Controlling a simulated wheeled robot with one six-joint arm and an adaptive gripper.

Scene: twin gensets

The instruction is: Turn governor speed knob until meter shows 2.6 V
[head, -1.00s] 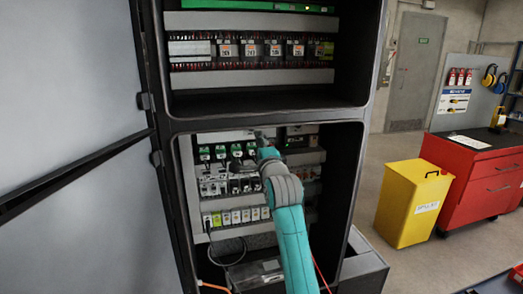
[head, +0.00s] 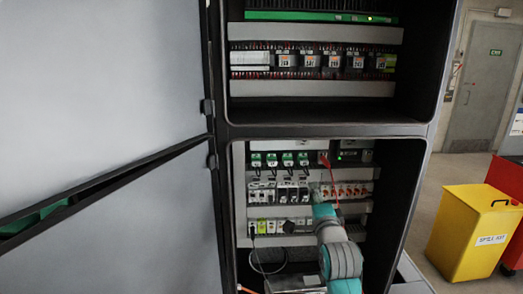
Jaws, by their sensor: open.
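My gripper (head: 290,226) is a small dark shape in front of the lower cabinet bay, beside the teal end of my arm. It is low in the bay, over the bottom row of terminals, and its fingers are too small to make out clearly. I see nothing held in it. A small dark unit (head: 348,155) with a green light sits at the upper right of the bay, above and to the right of my gripper. I cannot tell which part is the governor speed knob. No meter reading is legible.
The open cabinet door (head: 100,90) fills the left. Red parts (head: 350,190) with a red lead line the bay's right side. A black cable (head: 258,258) loops at lower left. A yellow bin (head: 472,235) and red cabinet (head: 507,180) stand at right.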

